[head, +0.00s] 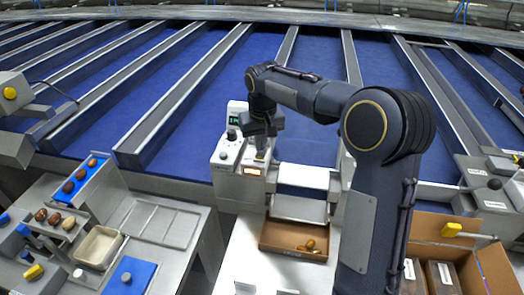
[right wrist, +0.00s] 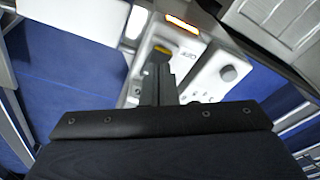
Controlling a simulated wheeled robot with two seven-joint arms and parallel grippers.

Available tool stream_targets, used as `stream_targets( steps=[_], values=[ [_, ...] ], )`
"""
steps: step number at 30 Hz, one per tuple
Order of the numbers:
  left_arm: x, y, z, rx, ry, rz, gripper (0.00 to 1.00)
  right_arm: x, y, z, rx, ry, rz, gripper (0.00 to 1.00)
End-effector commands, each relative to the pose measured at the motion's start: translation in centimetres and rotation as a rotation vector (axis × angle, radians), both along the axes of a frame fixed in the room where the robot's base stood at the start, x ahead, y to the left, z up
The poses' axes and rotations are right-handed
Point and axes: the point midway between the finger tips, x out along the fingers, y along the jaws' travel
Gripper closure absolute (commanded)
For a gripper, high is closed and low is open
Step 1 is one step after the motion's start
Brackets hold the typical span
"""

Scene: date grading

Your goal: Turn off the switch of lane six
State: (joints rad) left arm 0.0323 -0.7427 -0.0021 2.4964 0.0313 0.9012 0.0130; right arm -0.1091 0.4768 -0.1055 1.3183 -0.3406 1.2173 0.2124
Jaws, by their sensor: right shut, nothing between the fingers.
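A pale control box (head: 228,180) stands at the end of the lanes, with dark knobs, a small green-lit display (head: 236,120) and an orange-lit window (head: 252,171). My right gripper (head: 261,152) is shut and empty, pointing down over the box's right part. In the right wrist view the closed fingers (right wrist: 158,82) reach over the white panel (right wrist: 205,82). A yellow-topped piece (right wrist: 162,53) shows right at the fingertips; I cannot tell whether they touch it. A grey knob (right wrist: 228,73) sits beside it. The fingers partly hide the panel. My left gripper is out of view.
A brown tray (head: 268,248) holding a few dates lies below the box. At left are a table with a cream bowl (head: 86,262) and a blue date holder (head: 92,193). A cardboard box (head: 490,262) stands at right. Blue lanes with metal dividers (head: 140,148) run behind.

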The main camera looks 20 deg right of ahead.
Motion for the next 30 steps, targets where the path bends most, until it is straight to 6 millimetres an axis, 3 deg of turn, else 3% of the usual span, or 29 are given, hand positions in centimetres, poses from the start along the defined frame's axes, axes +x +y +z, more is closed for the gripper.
stream_targets(
  steps=[30],
  values=[
    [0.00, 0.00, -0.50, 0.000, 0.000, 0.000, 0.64, 0.00, -0.01, -0.73, 0.000, 0.001, 0.000, 1.00]
  ],
)
